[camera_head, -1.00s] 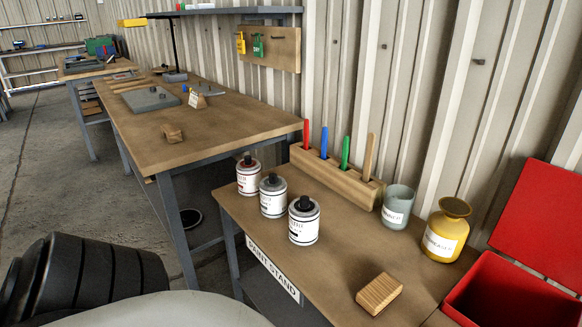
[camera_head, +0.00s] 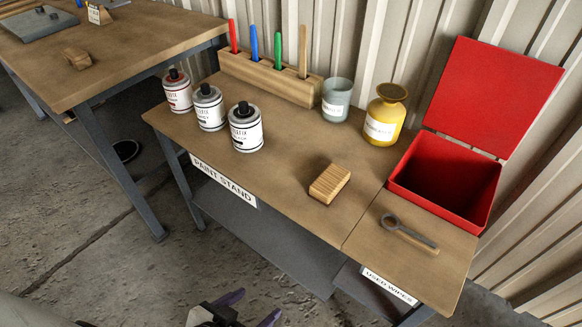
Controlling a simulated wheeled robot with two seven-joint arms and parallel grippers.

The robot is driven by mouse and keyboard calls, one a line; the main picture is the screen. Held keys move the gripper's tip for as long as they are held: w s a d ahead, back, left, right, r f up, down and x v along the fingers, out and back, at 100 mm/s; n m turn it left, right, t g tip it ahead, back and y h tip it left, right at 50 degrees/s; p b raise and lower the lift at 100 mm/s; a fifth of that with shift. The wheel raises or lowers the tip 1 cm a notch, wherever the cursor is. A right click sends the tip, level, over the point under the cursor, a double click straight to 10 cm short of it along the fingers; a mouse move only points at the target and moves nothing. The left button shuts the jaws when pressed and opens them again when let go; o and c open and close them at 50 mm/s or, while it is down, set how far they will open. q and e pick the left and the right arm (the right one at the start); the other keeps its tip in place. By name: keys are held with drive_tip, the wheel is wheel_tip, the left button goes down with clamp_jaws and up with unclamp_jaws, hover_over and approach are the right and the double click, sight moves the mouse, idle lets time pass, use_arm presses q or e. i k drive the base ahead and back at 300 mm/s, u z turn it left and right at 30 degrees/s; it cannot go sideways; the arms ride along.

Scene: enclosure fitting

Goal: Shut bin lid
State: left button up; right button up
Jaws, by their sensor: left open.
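The red bin (camera_head: 455,208) stands at the right end of the paint stand, its dark inside showing. Its flat red lid (camera_head: 492,97) is open, raised up and leaning back toward the corrugated wall. My left gripper (camera_head: 260,303) is at the bottom edge of the view, partly cut off, with its two purple fingers apart and nothing seen between them. It is in front of the stand, well to the left of the bin and not touching it. My right gripper is not in view.
A grey ring-ended tool (camera_head: 408,232) lies before the bin. A wooden block (camera_head: 329,183), yellow bottle (camera_head: 386,118), grey cup (camera_head: 337,99), pen block (camera_head: 268,82) and several paint tins (camera_head: 246,130) stand on the stand (camera_head: 290,190).

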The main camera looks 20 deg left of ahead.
sight(486, 97)
drive_tip(key=u, duration=2.15)
drive_tip(key=k, duration=1.45)
drive_tip(key=z, duration=1.7)
drive_tip(key=i, duration=1)
